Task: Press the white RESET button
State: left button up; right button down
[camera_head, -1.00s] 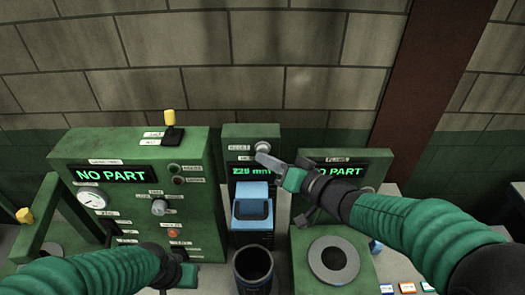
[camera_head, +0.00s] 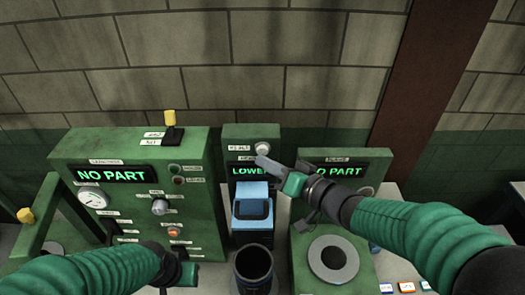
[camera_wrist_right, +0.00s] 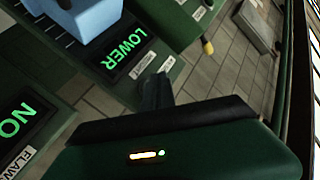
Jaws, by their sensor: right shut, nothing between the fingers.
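The white RESET button (camera_head: 263,146) is a pale round knob near the top of the narrow middle green panel (camera_head: 234,132), right of its small label. My right gripper (camera_head: 261,160) is shut and empty, its fingertips just below and in front of the button in the head view. I cannot tell whether they touch it. In the right wrist view the shut fingers (camera_wrist_right: 156,92) point at the panel beside the green LOWER text, and the button is hidden. My left gripper (camera_head: 187,274) is low at the left machine, its fingers mostly hidden.
A left green machine (camera_head: 120,142) carries a NO PART display, gauge, knobs and a yellow-topped lever. A blue device (camera_head: 251,192) stands below the middle display (camera_head: 240,171), behind a dark cup (camera_head: 253,270). A right machine (camera_head: 370,158) has a round ring (camera_head: 333,260). Small coloured tiles lie at lower right.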

jog(key=shift+s, duration=0.1)
jog(key=s, duration=0.5)
dwell(0.4)
jog(key=shift+w, duration=0.15)
dwell(0.4)
